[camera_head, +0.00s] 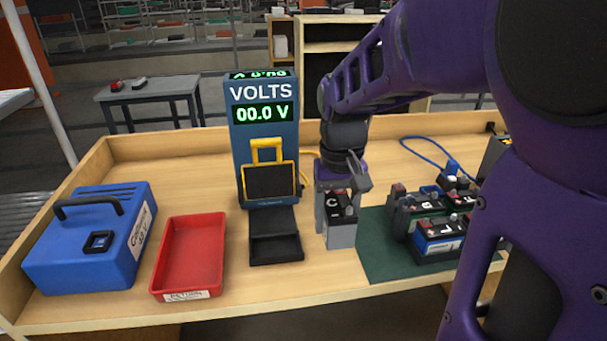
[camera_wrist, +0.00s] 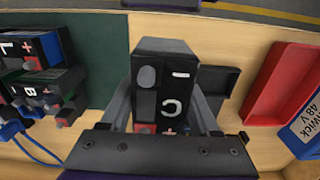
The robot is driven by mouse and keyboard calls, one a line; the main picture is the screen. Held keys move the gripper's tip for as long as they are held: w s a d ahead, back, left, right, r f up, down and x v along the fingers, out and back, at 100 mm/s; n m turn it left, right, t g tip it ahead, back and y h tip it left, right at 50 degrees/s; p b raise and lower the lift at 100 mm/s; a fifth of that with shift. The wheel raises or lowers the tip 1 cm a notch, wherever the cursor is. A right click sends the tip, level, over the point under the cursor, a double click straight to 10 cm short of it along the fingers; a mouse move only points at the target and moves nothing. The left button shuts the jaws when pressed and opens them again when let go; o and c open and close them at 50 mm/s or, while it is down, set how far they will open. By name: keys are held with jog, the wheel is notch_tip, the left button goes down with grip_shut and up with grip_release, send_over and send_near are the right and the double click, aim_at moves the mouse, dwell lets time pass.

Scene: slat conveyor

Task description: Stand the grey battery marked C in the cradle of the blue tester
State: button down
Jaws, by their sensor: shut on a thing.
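The grey battery marked C (camera_head: 341,232) is upright between the fingers of my gripper (camera_head: 341,190), just right of the tester's cradle. Its black top with a white C also shows in the wrist view (camera_wrist: 172,98), with my gripper (camera_wrist: 165,105) shut on it from both sides. Whether its base touches the bench is unclear. The blue tester (camera_head: 240,140) stands at the back of the bench and reads 00.0 V. Its black cradle (camera_head: 275,252) is at its foot and looks empty. A yellow-framed flap with a yellow handle (camera_head: 268,152) is on the tester's front.
A red tray (camera_head: 160,290) and a blue case with a handle (camera_head: 75,272) are left of the cradle. Several other batteries (camera_head: 437,240) stand on a green mat (camera_head: 380,268) to the right. A blue cable (camera_head: 425,150) lies behind them. The bench has raised wooden edges.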

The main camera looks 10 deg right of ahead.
jog(key=shift+w+a+r+n, duration=0.35)
jog(key=shift+a+r+n, duration=0.15)
jog(key=shift+n, duration=0.4)
jog(key=w+a+n, duration=0.5)
jog(key=a+n, duration=0.5)
jog(key=n, duration=0.6)
jog(key=f+b, duration=0.7)
jog(key=shift+s, duration=0.2)
jog(key=shift+f+b, duration=0.4)
jog(key=shift+f, duration=0.35)
jog(key=shift+c, duration=0.2)
grip_release()
jog(key=shift+r, duration=0.1)
notch_tip(320, 180, up, 17)
jog(key=p, duration=0.3)
jog(key=shift+r+p, duration=0.2)
jog(key=shift+p, duration=0.2)
